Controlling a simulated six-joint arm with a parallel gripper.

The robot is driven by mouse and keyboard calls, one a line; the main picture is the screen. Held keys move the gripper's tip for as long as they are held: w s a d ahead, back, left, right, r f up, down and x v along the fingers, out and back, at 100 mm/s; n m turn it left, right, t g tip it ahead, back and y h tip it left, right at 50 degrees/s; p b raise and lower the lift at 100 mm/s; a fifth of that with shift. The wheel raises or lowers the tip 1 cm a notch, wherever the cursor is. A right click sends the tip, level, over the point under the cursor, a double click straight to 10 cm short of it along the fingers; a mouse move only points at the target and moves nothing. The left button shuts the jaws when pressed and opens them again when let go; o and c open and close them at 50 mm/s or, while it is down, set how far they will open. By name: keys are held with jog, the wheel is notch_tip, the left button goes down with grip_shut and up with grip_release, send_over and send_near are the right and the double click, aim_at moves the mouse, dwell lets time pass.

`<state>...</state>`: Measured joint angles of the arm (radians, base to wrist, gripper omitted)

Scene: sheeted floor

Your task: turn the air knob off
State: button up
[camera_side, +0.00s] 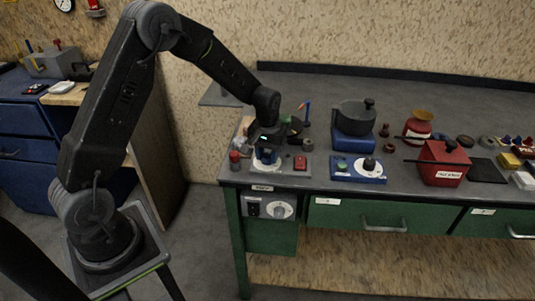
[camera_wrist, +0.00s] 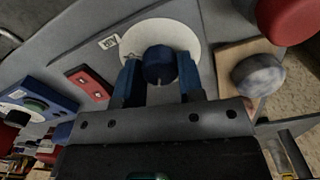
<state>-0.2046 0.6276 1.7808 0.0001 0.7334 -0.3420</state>
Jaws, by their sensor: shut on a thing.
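The air knob (camera_wrist: 159,62) is dark blue and round, on a white round dial beside a small "AIR" label (camera_wrist: 108,42) in the wrist view. A pale pointer mark shows on the knob's near side. My gripper (camera_wrist: 158,78) has one blue finger on each side of the knob and is shut on it. In the side view my gripper (camera_side: 267,157) is down at the left end of the bench panel, and it mostly hides the knob there.
A red two-button block (camera_side: 300,162) sits just right of my gripper. A red-topped post (camera_side: 235,157) stands close on its left. A blue panel (camera_side: 345,170) with a black knob, a pot (camera_side: 354,115) and a red box (camera_side: 443,165) stand further right on the bench.

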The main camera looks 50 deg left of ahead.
aim_at(267, 155)
jog(key=n, duration=0.5)
jog(key=shift+n, duration=0.3)
dwell(0.4)
jog(key=o, duration=0.9)
jog(key=shift+r, duration=0.1)
jog(key=shift+r, duration=6.8)
